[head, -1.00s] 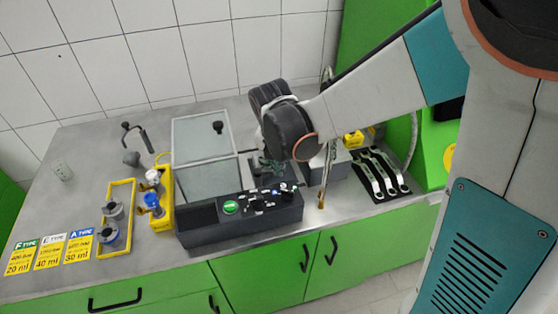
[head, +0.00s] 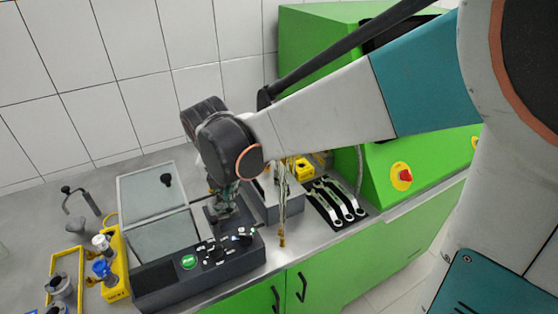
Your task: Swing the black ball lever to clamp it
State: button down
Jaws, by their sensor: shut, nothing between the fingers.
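My gripper (head: 223,197) points down over the back right part of the dark control box (head: 165,284), beside the glass-lidded case. Its fingers are small and dark here; it is shut and empty. A black ball (head: 167,180) stands out on the glass lid (head: 152,203), left of my gripper and apart from it. I cannot tell whether this is the lever's ball or a lid knob. No other ball lever is clear; the spot under my gripper is partly hidden by the gripper and wrist.
Black knobs and a green button (head: 188,262) sit on the box front. A bent metal stand (head: 80,200) and yellow holder (head: 115,263) are at left.

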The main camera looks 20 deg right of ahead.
jog(key=shift+v, duration=2.55)
jog(key=shift+s, duration=0.15)
